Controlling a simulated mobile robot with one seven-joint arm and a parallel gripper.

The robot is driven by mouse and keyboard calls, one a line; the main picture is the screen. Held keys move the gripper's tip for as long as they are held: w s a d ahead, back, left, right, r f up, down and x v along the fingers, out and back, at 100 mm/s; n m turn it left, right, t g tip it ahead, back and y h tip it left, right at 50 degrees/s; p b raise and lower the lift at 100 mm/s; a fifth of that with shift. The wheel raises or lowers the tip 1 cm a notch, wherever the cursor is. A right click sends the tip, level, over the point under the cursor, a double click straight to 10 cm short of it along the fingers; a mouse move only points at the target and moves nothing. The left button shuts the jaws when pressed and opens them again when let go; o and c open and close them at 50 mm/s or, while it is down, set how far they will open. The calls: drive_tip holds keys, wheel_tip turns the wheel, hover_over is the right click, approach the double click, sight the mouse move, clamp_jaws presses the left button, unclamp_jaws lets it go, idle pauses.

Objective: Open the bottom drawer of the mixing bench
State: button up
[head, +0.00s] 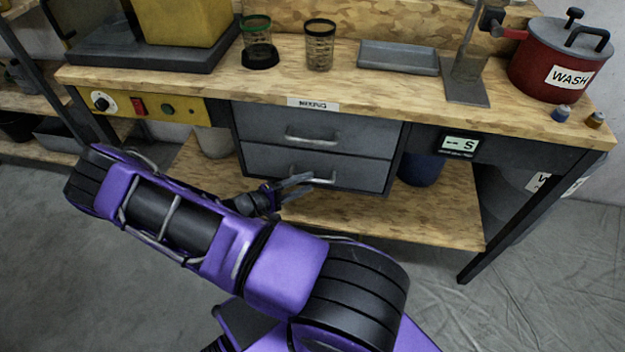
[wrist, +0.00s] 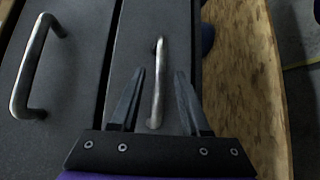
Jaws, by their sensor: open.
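The mixing bench (head: 225,88) has two grey drawers under its wooden top, and both look shut. The bottom drawer (head: 352,172) has a metal bar handle (head: 318,181). The top drawer (head: 365,137) has a similar handle (head: 310,138). My gripper (head: 312,184) is open at the bottom drawer's handle. In the wrist view, the bottom handle (wrist: 160,80) lies between the two open fingers (wrist: 160,76), apart from both. The top drawer's handle (wrist: 32,70) is to the left there. In the head view my gripper partly covers the bottom handle.
A wooden lower shelf (head: 400,215) lies below the drawers. A blue container (head: 420,168) stands right of the drawers and a pale one (head: 213,140) left. A red pot (head: 555,62), mesh cups (head: 319,45) and a grey tray (head: 398,57) stand on the bench top.

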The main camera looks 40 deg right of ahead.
sight(313, 179)
drive_tip(key=shift+s+d+f, duration=0.1)
drive_tip(key=shift+d, duration=0.65)
drive_tip(key=shift+s+d+f, duration=0.1)
drive_tip(key=shift+d, duration=0.65)
drive_tip(key=shift+c, duration=0.2)
drive_tip(key=shift+w, duration=0.1)
clamp_jaws()
